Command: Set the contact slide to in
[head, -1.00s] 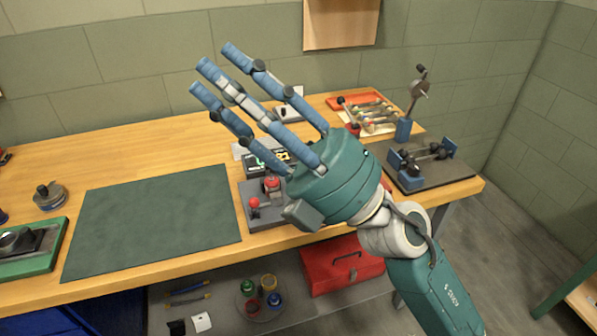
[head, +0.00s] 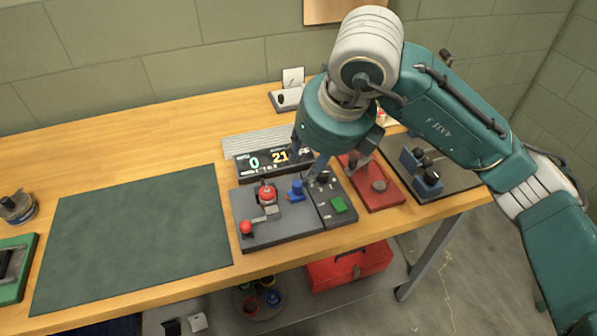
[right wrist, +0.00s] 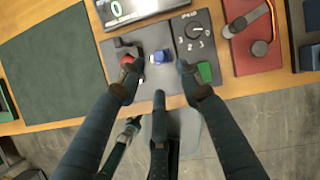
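A grey control base (head: 262,234) on the workbench carries a red-balled lever (head: 246,227), a red knob (head: 267,194) and a small blue block (head: 297,190). The blue block looks like the contact slide, but I see no label that settles it. It also shows in the right wrist view (right wrist: 160,57). My right gripper (head: 311,168) points down just above the right part of the base. In the right wrist view its fingers (right wrist: 157,82) are spread and empty, with the blue block beyond them, roughly between the two outer fingertips. My left gripper is not in view.
A dark panel with a dial (right wrist: 194,30) and green button (head: 339,204) adjoins the base. A display (head: 262,160) reading 0 and 21 stands behind. A red plate (head: 385,197) lies to the right. The green mat (head: 135,240) at left is bare.

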